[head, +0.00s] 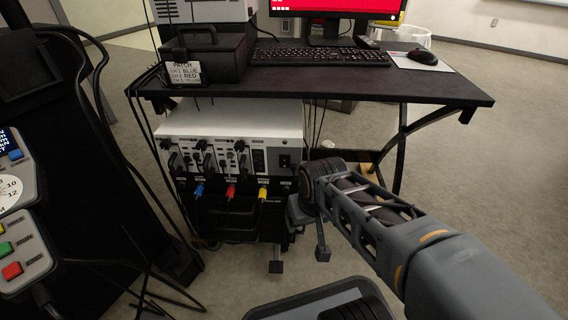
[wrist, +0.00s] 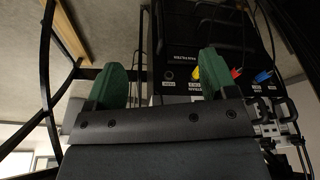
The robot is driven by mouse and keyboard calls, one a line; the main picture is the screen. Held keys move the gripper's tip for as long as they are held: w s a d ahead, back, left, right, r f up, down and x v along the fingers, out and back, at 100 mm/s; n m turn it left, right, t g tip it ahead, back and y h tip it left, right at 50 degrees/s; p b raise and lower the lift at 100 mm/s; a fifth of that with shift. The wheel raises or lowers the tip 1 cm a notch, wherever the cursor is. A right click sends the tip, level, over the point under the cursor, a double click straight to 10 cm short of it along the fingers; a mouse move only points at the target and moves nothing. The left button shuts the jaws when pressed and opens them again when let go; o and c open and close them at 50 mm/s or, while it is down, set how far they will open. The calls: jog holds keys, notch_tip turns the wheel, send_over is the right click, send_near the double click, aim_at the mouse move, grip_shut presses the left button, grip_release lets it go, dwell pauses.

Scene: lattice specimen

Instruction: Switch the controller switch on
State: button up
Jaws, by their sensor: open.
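The controller (head: 230,140) is a white-topped box with a light front panel, on the shelf under the desk. A small dark square part, perhaps the switch (head: 284,160), sits at the right end of its panel; I cannot tell its position. My gripper (wrist: 164,75) is open and empty, with two green fingers apart in the wrist view. In the head view its end is in front of the lower right of the controller, partly hidden by my arm. The wrist view shows a black panel beyond the fingers; I cannot make out the switch there.
Blue (head: 198,191), red (head: 231,192) and yellow (head: 262,193) plugs with hanging cables are below the controller's panel. The black desk top (head: 440,88) overhangs it, holding a keyboard (head: 318,57), mouse (head: 424,56) and monitor. Desk legs stand at the right. Open floor lies further right.

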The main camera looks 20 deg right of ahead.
jog(key=shift+r, duration=0.15)
jog(key=shift+c, duration=0.6)
jog(key=p+v, duration=0.2)
jog(key=w+p+v, duration=0.1)
jog(key=p+v, duration=0.2)
jog(key=shift+w, duration=0.1)
jog(key=c, duration=1.2)
jog(key=shift+d, duration=0.15)
grip_shut()
